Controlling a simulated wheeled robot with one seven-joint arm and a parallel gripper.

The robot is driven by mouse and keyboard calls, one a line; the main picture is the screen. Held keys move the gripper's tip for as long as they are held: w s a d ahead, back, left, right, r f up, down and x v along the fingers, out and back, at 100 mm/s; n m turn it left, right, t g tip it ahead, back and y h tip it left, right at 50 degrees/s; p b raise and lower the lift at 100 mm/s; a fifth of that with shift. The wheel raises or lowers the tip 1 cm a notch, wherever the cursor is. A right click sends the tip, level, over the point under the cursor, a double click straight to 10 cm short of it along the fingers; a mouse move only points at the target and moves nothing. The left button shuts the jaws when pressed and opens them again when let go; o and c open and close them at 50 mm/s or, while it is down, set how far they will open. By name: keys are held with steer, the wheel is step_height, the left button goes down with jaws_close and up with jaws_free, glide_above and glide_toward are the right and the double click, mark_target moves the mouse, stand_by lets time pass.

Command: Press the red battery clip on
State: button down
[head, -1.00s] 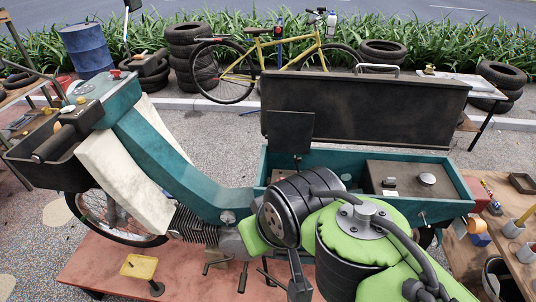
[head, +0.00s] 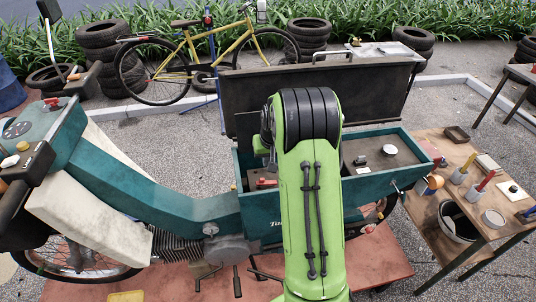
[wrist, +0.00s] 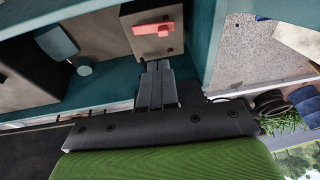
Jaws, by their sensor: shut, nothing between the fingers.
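The red battery clip (wrist: 157,28) shows in the wrist view on the tan top of a block (wrist: 135,24), probably the battery, inside the teal cart box (wrist: 110,93). In the head view, the red clip (head: 266,183) lies in the left part of the box, just left of my green arm. My gripper (wrist: 156,66) is shut and empty. In the wrist view its fingertips point at the clip from just below it in the picture; I cannot tell whether they touch.
The box's dark lid (head: 325,90) stands open behind my arm. A brown panel (head: 385,152) with a round cap fills the box's right part. A workbench (head: 445,152) with pots and tools stands at right. The teal motorcycle (head: 150,185) is at left.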

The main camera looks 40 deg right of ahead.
steer(key=x, duration=0.5)
steer(key=a+x, duration=0.1)
steer(key=x, duration=0.2)
steer(key=shift+s+f+p, duration=0.2)
steer(key=shift+s+p, duration=0.05)
steer(key=shift+p, duration=0.15)
steer(key=f+b, duration=0.1)
steer(key=a+f+b, duration=0.1)
steer(key=b, duration=0.1)
steer(key=shift+w+f+b, duration=0.1)
steer(key=shift+w+b, duration=0.1)
steer(key=shift+b, duration=0.1)
steer(key=shift+s+a, duration=0.2)
steer(key=shift+a, duration=0.05)
steer(key=shift+w+r+p, duration=0.25)
steer(key=shift+r+p, duration=0.3)
steer(key=shift+r, duration=0.5)
step_height(320, 180, up, 6)
steer(key=p, duration=0.2)
step_height(320, 180, up, 7)
glide_above(259, 183)
steer(key=s+a, duration=0.2)
steer(key=s, duration=0.1)
steer(key=shift+w+a+f+b, duration=0.1)
steer(key=shift+w+a+b, duration=0.05)
steer(key=shift+b, duration=0.3)
